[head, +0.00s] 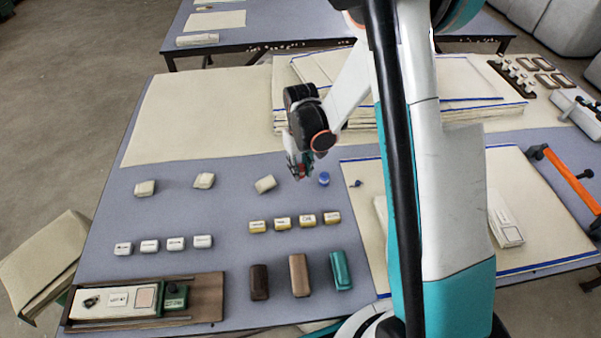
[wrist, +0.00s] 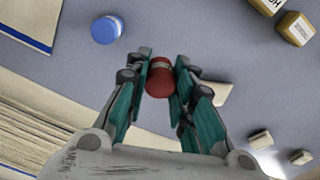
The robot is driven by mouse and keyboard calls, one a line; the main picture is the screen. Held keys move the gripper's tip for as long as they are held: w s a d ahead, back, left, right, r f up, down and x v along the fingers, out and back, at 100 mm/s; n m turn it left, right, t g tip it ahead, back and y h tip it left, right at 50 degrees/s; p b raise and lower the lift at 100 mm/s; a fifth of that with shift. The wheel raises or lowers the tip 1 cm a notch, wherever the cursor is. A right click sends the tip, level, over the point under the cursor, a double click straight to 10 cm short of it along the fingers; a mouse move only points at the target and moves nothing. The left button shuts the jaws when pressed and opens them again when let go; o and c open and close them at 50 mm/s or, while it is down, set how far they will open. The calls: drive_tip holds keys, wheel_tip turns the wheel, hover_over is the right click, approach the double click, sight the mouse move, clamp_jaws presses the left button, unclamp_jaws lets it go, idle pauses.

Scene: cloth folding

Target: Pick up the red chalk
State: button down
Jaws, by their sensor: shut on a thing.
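The red chalk (wrist: 160,82) is a short red cylinder with a paler band, seen between my fingertips in the wrist view. My gripper (wrist: 161,72) is shut on it, with one teal finger on each side. In the head view my gripper (head: 300,170) is above the blue-grey table, left of the blue chalk, and a bit of red shows at its tips. Whether the chalk touches the table is hard to tell.
A blue chalk piece (wrist: 107,29) lies close by, and it also shows in the head view (head: 324,179). A cream block (head: 265,184) lies to the left. Yellow-based labelled blocks (head: 282,223) stand nearer the front. Stacked cream cloths (head: 455,85) lie behind.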

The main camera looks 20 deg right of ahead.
sight(301, 166)
wheel_tip(301, 166, up, 15)
drive_tip(key=p, duration=0.4)
drive_tip(key=shift+f, duration=0.1)
drive_tip(key=c, duration=1.9)
unclamp_jaws()
drive_tip(key=c, duration=0.4)
